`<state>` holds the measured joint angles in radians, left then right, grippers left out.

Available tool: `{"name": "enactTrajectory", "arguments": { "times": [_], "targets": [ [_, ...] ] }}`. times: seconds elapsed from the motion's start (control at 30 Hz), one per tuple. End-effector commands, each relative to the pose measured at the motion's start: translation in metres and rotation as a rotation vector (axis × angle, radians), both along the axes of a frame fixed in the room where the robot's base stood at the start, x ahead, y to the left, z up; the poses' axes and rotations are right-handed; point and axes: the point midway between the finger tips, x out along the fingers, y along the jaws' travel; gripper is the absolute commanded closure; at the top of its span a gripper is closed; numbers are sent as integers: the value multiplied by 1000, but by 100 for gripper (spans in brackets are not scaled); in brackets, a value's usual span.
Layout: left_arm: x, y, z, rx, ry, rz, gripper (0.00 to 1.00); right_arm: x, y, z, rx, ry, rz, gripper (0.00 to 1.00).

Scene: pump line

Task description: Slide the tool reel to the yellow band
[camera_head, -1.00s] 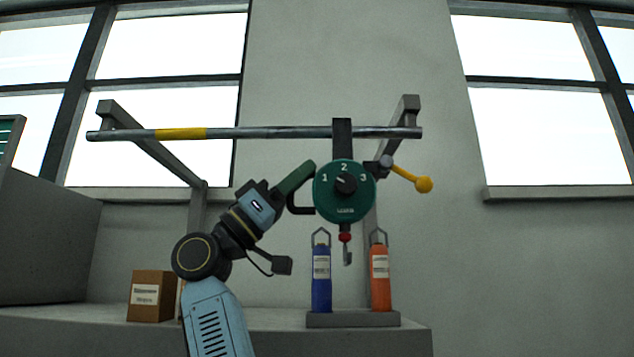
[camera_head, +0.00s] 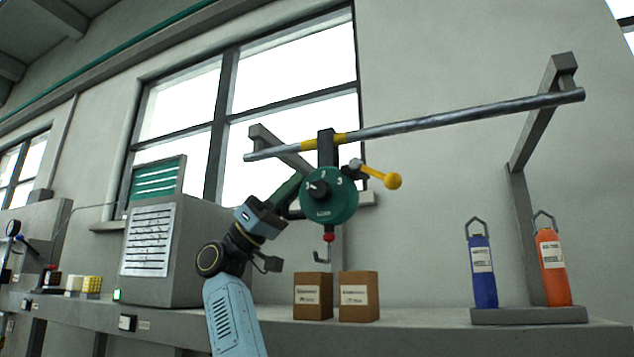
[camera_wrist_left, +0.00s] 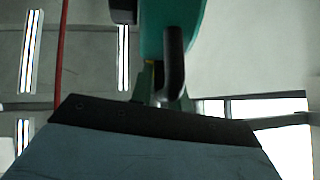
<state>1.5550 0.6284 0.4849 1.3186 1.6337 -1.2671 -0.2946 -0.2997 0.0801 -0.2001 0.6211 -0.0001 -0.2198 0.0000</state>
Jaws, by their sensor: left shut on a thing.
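The green tool reel (camera_head: 328,196) with a numbered dial hangs by a dark hanger (camera_head: 327,149) from a grey rail (camera_head: 450,115). The yellow band (camera_head: 340,139) shows on the rail at the hanger, which covers part of it. A hook hangs below the reel, and a yellow-knobbed lever (camera_head: 392,181) sticks out to its right. My left gripper (camera_head: 290,203) is shut on the reel's black handle at its left side. In the left wrist view the handle (camera_wrist_left: 173,65) stands before the green reel (camera_wrist_left: 155,28); the fingertips are partly hidden. My right gripper is not in view.
Two cardboard boxes (camera_head: 358,297) stand on the bench below the reel. A blue bottle (camera_head: 482,272) and an orange bottle (camera_head: 552,268) stand on a grey base at right. A grey cabinet (camera_head: 190,250) stands at left. The rail is clear to the right of the hanger.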

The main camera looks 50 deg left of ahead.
Motion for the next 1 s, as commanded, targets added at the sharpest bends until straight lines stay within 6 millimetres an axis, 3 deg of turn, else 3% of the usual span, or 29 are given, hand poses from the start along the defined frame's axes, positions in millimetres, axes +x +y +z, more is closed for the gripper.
{"name": "enactTrajectory", "arguments": {
  "times": [0.1, 0.47, 0.5, 0.6, 1.0],
  "targets": [
    [-3, 9, 2, -10, -2, 11, 100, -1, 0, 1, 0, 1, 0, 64],
    [-3, 9, 2, -8, -1, 10, 100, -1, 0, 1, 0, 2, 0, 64],
    [-3, 9, 2, -8, -1, 10, 80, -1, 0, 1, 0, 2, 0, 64],
    [-2, 9, 1, -6, 0, 8, 67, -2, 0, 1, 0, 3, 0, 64],
    [-7, 12, -7, -4, 0, 4, 67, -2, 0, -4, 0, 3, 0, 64]
  ]
}}
